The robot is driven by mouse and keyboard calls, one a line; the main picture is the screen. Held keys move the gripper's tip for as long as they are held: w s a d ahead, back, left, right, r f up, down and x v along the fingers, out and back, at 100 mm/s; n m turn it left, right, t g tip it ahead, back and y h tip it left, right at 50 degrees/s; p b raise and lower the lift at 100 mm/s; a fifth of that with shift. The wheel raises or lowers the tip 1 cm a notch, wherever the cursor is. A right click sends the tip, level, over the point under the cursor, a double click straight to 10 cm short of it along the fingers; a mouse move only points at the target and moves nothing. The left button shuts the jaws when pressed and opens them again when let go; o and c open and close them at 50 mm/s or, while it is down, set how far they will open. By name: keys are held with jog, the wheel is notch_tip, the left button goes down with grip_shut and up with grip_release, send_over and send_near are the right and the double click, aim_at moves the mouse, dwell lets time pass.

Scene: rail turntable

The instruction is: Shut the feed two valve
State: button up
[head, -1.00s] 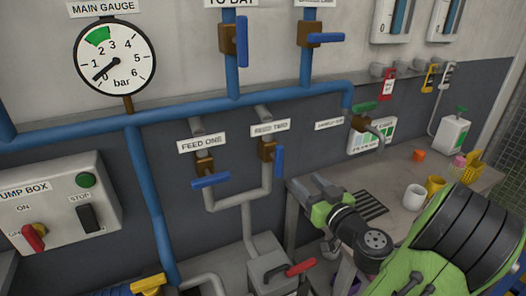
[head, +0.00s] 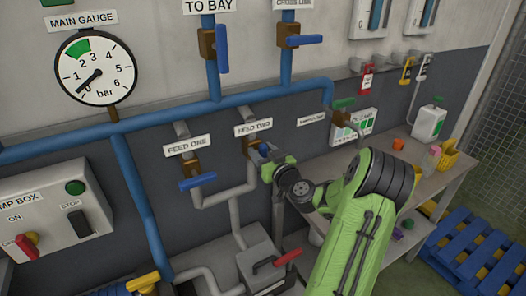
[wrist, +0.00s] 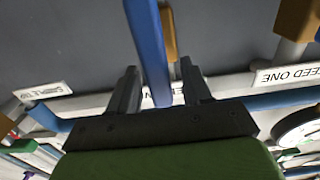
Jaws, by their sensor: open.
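The feed two valve has a brass body (head: 249,145) under the FEED TWO label (head: 253,128). Its blue handle is mostly hidden by my gripper (head: 272,165) in the head view. In the wrist view the blue handle (wrist: 148,45) runs lengthwise between the two grey fingers of my gripper (wrist: 158,70), with the brass body (wrist: 169,32) behind it. The fingers are open, one on each side of the handle; I cannot tell whether either touches it.
The feed one valve's blue handle (head: 197,183) lies crosswise to its pipe, left of my gripper. A bench (head: 470,172) stands at right.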

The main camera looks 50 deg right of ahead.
grip_shut()
jog(key=m+b, duration=0.1)
jog(key=m, duration=0.1)
jog(key=d+m, duration=0.1)
jog(key=m, duration=0.1)
jog(key=shift+s+f+m+b, duration=0.15)
jog(key=shift+m+b, duration=0.2)
jog(key=shift+m, duration=0.05)
jog(key=shift+s+d+f+m+p, duration=0.15)
jog(key=shift+d+f+m, duration=0.2)
jog(key=shift+m, duration=1.85)
jog(key=shift+d+f+m+p, duration=0.15)
jog(key=shift+f+m, duration=0.3)
jog(key=shift+m, duration=1.75)
jog(key=shift+s+d+f+m+p, duration=0.15)
jog(key=shift+f+m, duration=0.25)
jog(key=shift+m, duration=1.8)
grip_release()
jog(key=shift+d, duration=0.1)
